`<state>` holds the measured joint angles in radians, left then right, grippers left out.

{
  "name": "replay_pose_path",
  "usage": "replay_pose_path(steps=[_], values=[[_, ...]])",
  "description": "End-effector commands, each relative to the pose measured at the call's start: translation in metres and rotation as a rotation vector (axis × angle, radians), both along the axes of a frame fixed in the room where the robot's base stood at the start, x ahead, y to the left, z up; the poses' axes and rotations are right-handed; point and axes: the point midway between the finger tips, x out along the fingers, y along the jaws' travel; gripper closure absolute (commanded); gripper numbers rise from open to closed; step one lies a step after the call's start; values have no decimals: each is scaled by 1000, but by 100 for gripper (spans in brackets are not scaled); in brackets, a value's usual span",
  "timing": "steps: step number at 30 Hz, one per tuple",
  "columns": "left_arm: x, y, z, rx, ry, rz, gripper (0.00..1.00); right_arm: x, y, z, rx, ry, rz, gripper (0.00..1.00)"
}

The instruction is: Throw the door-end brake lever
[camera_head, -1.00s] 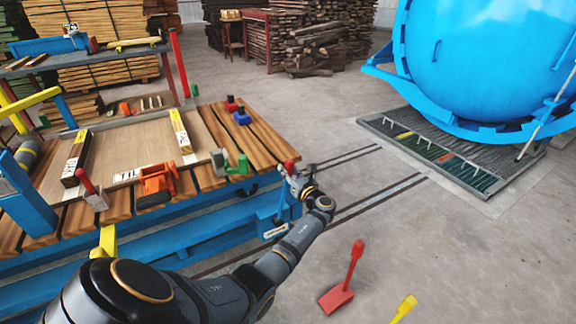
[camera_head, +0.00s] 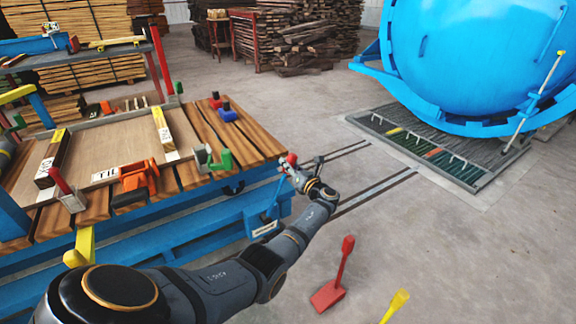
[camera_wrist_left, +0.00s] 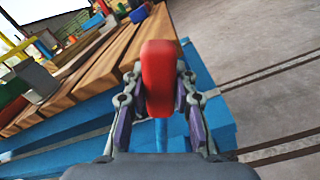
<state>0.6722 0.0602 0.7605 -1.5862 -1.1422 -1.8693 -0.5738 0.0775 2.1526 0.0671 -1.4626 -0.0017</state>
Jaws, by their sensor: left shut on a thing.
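The brake lever stands at the right end of the blue cart (camera_head: 190,232), with a red knob (camera_head: 292,158) on a blue shaft (camera_head: 273,205). The lever leans to the right, away from the cart end. My left gripper (camera_head: 287,168) is at the top of the lever, its fingers on both sides of the knob. In the left wrist view the red knob (camera_wrist_left: 158,75) fills the space between the fingers, with the blue shaft below it. The knob hides part of the fingertips. My right gripper is not in view.
A slatted wooden deck (camera_head: 255,140) carries clamps and blocks close to my left gripper. The blue autoclave (camera_head: 470,60) is at the back right. Floor between is clear.

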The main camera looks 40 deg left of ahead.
Motion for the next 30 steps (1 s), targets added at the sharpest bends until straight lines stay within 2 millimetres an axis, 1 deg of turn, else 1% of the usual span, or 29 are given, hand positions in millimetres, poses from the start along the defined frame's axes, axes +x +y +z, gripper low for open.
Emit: replay_pose_path(steps=[6,7,11,12,19,22,26,30], values=[[2,-2,0,1,6,-9,100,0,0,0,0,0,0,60],[2,-2,0,2,6,-9,69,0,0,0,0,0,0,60],[2,-2,0,1,4,-8,52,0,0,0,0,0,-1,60],[2,-1,0,0,4,-7,49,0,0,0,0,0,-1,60],[1,-1,0,1,3,-5,49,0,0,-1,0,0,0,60],[0,-6,0,0,2,-6,49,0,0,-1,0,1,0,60],[-9,-26,-1,-2,2,-7,49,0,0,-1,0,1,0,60],[-23,-59,-2,-3,3,-8,49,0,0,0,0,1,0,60]])
